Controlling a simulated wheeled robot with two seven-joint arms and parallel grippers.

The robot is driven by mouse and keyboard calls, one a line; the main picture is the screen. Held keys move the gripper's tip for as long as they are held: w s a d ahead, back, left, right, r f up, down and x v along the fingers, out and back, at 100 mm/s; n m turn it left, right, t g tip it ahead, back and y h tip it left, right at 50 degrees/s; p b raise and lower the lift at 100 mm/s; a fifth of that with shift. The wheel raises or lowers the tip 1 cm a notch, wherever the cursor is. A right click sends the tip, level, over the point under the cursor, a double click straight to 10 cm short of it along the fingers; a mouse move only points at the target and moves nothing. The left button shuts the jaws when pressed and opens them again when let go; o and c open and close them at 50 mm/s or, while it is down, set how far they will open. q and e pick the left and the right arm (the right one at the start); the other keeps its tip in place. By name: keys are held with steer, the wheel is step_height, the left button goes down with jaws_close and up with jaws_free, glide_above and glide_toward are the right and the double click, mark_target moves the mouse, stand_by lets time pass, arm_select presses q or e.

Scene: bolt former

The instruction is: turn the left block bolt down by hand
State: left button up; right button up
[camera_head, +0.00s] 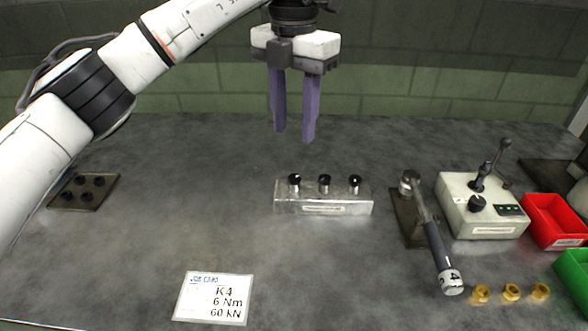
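A silver metal block (323,205) stands in the middle of the bench. It has three bolts with black heads standing up in a row on its top. The left block bolt (295,184) is at the block's left end, the others at its middle and right. My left gripper (294,137) hangs above and behind the block, pointing down. Its two purple fingers are apart with nothing between them, and it touches no bolt. My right gripper is not in view.
A torque wrench (435,240) lies right of the block, beside a control box (482,205) with levers. Red (555,222) and green bins and brass nuts are further right. A job card (213,298) lies in front; a dark tray (84,192) sits at left.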

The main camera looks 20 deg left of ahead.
mark_target(294, 177)
arm_select(q)
steer(key=shift+n, duration=0.3)
step_height(294, 177, down, 10)
steer(key=shift+f, duration=0.2)
jaws_close()
steer(key=shift+r, duration=0.1)
